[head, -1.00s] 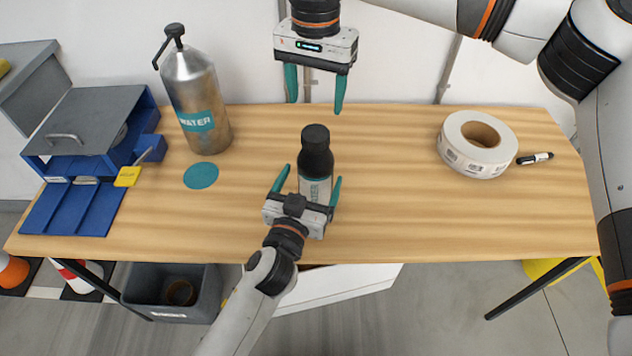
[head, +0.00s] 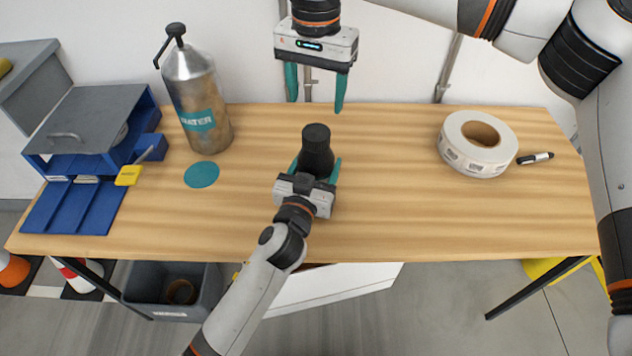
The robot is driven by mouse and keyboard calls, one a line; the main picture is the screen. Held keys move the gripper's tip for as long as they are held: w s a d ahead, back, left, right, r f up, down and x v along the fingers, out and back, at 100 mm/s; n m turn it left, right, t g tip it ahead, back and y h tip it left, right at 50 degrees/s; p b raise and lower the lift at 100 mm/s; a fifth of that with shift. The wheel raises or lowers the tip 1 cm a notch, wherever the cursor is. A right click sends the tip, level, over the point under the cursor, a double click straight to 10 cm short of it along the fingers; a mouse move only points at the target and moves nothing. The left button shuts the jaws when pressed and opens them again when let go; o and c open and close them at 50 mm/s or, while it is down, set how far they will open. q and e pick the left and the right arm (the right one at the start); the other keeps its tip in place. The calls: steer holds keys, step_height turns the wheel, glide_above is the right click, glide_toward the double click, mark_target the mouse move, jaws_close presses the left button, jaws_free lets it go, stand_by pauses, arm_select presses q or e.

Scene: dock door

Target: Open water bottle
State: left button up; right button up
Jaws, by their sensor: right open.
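The dark water bottle (head: 317,147) with a black cap (head: 316,133) stands upright on the table in the middle. My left gripper (head: 316,168) is at the bottle from the near side, with a teal finger on each side of its body. Its hand hides the lower bottle and label, and I cannot tell whether the fingers touch it. My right gripper (head: 315,94) hangs above and behind the bottle, fingers pointing down, open and empty, apart from the cap.
A large metal WATER flask (head: 190,85) and a teal disc (head: 201,174) are to the left, beside a blue organizer (head: 70,208). A label roll (head: 458,157) and a marker (head: 535,158) lie right. Table between bottle and roll is clear.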

mark_target(316, 132)
arm_select(q)
steer(key=c, duration=0.6)
steer(key=shift+c, duration=0.9)
arm_select(e)
steer(key=m, duration=1.9)
steer(key=shift+m, duration=0.4)
steer(key=m, duration=1)
steer(key=shift+m, duration=0.4)
steer(key=m, duration=0.9)
steer(key=shift+f+m, duration=0.35)
steer(key=shift+m, duration=0.05)
step_height(316, 132, down, 7)
steer(key=shift+f, duration=0.15)
